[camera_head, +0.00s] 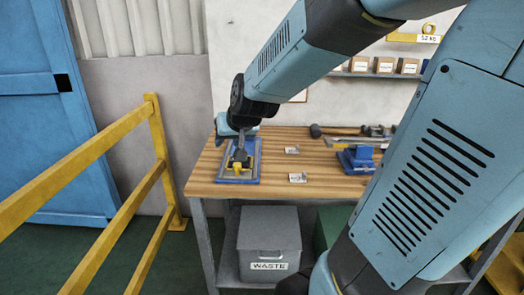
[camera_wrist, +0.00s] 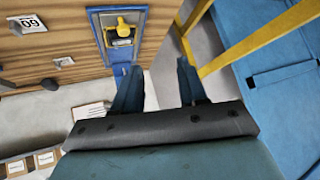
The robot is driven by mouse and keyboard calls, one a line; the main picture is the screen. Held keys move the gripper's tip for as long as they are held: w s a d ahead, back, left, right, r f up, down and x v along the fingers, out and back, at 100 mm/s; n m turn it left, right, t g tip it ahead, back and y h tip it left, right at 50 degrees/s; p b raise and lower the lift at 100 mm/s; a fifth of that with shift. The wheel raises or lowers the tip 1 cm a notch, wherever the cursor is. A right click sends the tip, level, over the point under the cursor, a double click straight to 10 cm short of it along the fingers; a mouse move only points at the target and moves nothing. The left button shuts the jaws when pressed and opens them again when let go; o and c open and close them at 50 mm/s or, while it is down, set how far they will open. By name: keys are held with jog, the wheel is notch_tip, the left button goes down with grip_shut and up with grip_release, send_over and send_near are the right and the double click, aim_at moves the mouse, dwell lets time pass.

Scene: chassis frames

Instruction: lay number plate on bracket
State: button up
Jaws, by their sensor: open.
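The blue rectangular frame (camera_head: 222,179) lies on the bench and holds a yellow piece (camera_head: 240,169). The frame (camera_wrist: 95,30) and yellow piece (camera_wrist: 121,25) also show in the wrist view, beyond the fingertips. A small numbered plate or card (camera_wrist: 27,24) stands on the bench. I cannot tell which part is the bracket.
Another small card (camera_wrist: 63,62) is on the wooden bench (camera_head: 325,190). A blue fixture (camera_head: 357,158) and a mallet (camera_head: 316,131) are further right. A yellow railing (camera_head: 160,140) stands left of the bench. A grey waste bin (camera_head: 269,240) is underneath.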

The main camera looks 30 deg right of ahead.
jog(key=s+r+g, duration=0.1)
jog(key=s+r, duration=0.1)
jog(key=s, duration=0.7)
jog(key=s+r+n+g, duration=0.1)
jog(key=s+r+g, duration=0.1)
jog(key=s, duration=0.7)
jog(key=shift+s+d+r+n+h, duration=0.15)
jog(key=shift+d+r+n+h, duration=0.15)
jog(key=shift+r, duration=0.15)
jog(key=shift+c, duration=0.4)
